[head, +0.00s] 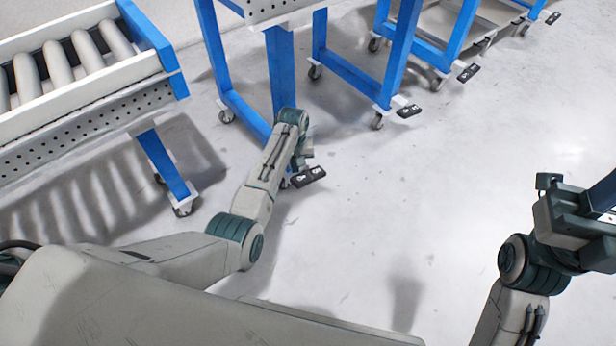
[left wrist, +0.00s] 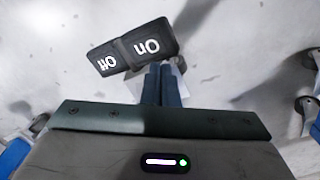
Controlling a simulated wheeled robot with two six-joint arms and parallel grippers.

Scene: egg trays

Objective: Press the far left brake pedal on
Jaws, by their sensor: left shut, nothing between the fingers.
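The far left brake pedal (head: 308,177) is a small black pedal by the caster at the foot of the nearest blue cart leg. In the left wrist view the pedal (left wrist: 133,46) shows white "On" and "Off" halves, both upside down. My left gripper (head: 306,156) is just beside it, partly hidden by its own wrist. In the left wrist view its shut, empty fingers (left wrist: 162,72) point at the edge of the "On" half. I cannot tell whether they touch it. My right gripper (head: 575,225) is raised at the right edge, and its fingers are unclear.
Other black pedals (head: 409,111) (head: 468,73) (head: 553,18) sit at the feet of more blue carts towards the back right. A roller conveyor (head: 85,115) with blue legs stands at left. The grey floor in the middle and right is clear.

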